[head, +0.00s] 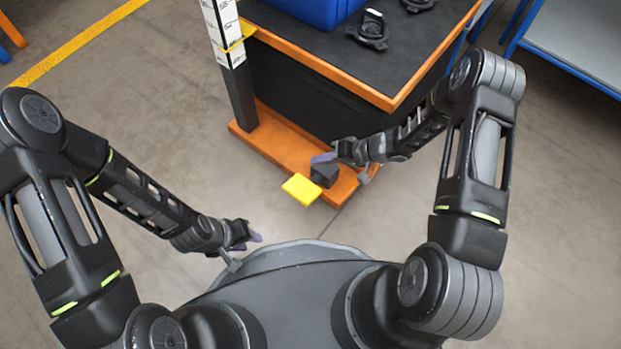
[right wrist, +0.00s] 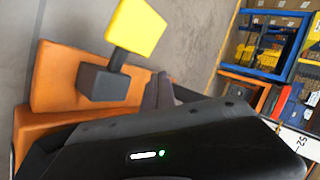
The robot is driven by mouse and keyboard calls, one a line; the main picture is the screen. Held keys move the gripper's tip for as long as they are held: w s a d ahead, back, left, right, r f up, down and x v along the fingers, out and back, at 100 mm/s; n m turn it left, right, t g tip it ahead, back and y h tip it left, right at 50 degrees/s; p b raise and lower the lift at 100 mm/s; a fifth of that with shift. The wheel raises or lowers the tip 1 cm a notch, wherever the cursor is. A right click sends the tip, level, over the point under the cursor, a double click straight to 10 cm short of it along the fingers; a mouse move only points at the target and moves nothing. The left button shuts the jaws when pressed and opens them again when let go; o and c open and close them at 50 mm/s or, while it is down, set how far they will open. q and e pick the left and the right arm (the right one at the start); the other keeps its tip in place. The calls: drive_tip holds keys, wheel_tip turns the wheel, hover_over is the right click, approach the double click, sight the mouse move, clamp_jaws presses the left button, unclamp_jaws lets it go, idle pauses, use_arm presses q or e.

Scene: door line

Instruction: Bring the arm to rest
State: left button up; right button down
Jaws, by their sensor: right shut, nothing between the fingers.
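My right arm reaches forward on the right in the head view, and its gripper (head: 323,158) is low beside the orange base of the workstation. Its fingers are together and empty, and they also show in the right wrist view (right wrist: 160,92). They are close to a dark block with a yellow plate; I cannot tell whether they touch it. My left gripper (head: 254,238) hangs low at the front of my base, with no object seen in it. Its finger gap is too small to make out.
The yellow plate (head: 301,189) and dark block (head: 324,174) stick out from the orange base (head: 276,142). Above is a black-topped workstation (head: 306,45) with a blue bin (head: 315,10) and black parts (head: 371,30). A post (head: 232,62) stands at its left corner. Floor is clear at left.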

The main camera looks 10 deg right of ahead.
sight(314, 200)
idle(0.6)
